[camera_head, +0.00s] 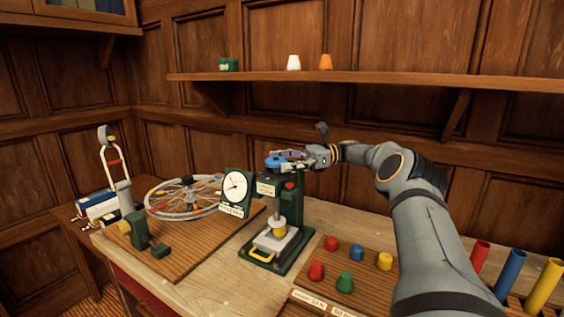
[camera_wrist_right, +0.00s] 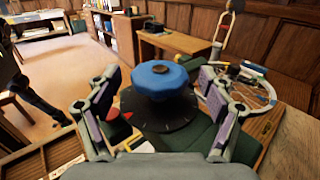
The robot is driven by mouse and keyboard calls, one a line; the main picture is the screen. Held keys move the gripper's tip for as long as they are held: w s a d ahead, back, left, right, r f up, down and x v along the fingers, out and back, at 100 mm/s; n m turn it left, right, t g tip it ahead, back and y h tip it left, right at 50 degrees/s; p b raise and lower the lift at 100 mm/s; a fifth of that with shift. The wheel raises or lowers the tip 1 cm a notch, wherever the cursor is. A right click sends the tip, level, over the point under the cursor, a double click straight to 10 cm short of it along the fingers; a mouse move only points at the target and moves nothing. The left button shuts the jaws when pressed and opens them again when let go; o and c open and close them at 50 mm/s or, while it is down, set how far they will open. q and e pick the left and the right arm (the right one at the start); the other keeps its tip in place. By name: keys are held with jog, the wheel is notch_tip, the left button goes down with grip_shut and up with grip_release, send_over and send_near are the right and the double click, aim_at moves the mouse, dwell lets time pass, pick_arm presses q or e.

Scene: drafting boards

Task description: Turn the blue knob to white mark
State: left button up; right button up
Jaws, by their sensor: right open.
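The blue knob (camera_head: 276,161) sits on top of the green press-like device (camera_head: 266,187) on the bench. In the right wrist view the knob (camera_wrist_right: 160,80) is a fluted blue cap above a dark round dial (camera_wrist_right: 160,119) with faint marks. My right gripper (camera_head: 296,157) is at the device's top, reaching in from the right. In the wrist view its two fingers (camera_wrist_right: 158,92) are open, one on each side of the knob, with a gap on both sides. I cannot make out the white mark. My left gripper is not in view.
A white dial gauge (camera_head: 236,186) and a spoked wheel (camera_head: 184,197) stand left of the device. Coloured pegs (camera_head: 345,281) sit on a wooden board in front. Coloured tubes (camera_head: 511,271) stand at the right. A shelf (camera_head: 360,82) runs along the wall above.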

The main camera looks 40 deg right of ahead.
aim_at(282, 159)
notch_tip(282, 159, up, 10)
jog(key=shift+f, duration=0.1)
dwell(0.4)
